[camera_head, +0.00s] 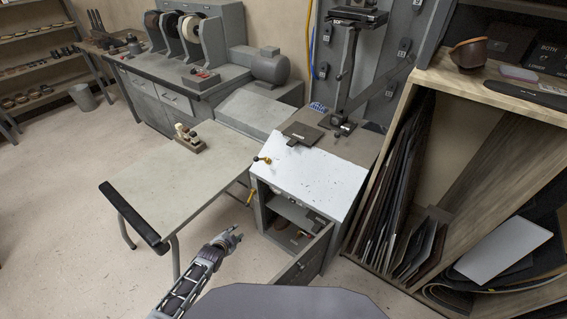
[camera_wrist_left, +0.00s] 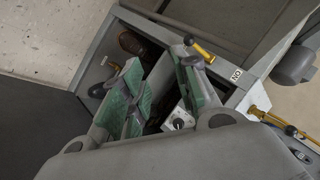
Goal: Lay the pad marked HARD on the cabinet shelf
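I cannot make out a pad marked HARD in either view; no such lettering is legible. The cabinet (camera_head: 318,184) has a white top and an open front. Its inner shelf (camera_head: 292,212) shows below the top, with small items lower down. My left gripper (camera_head: 232,235) is in front of the cabinet, to the left of its opening, apart from it. In the left wrist view its green-lined fingers (camera_wrist_left: 162,80) stand apart with nothing visible between them, over the cabinet's opening. They hide part of the inside. My right gripper is not in view.
The cabinet's door (camera_head: 306,262) stands open toward me. A dark flat plate (camera_head: 303,132) lies at the back of the top, near a stitcher's post. A grey table (camera_head: 175,180) stands to the left. A rack of upright sheets (camera_head: 405,215) is on the right. Floor is free at left.

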